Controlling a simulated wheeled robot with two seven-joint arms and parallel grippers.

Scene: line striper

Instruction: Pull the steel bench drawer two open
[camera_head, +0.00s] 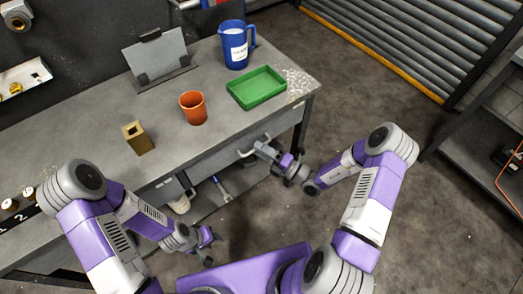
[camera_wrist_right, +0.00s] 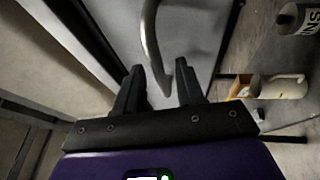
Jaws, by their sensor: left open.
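The steel bench has a grey drawer front (camera_head: 221,160) under its top at the right end. A light bar handle (camera_head: 244,153) stands out from this front, and it also shows in the right wrist view (camera_wrist_right: 150,40). My right gripper (camera_head: 262,149) is at the handle. In the right wrist view its two fingers (camera_wrist_right: 160,75) are apart with the bar between them, and gaps show beside the bar. My left gripper (camera_head: 209,240) is open and empty, low in front of the bench, away from the drawer. I cannot read a number on the drawer.
On the bench top (camera_head: 90,125) stand a blue jug (camera_head: 235,48), green tray (camera_head: 256,88), orange cup (camera_head: 193,107), brass-coloured block (camera_head: 138,138) and grey plate stand (camera_head: 158,58). A shelf (camera_head: 477,150) stands at the right. The floor (camera_head: 350,100) between is clear.

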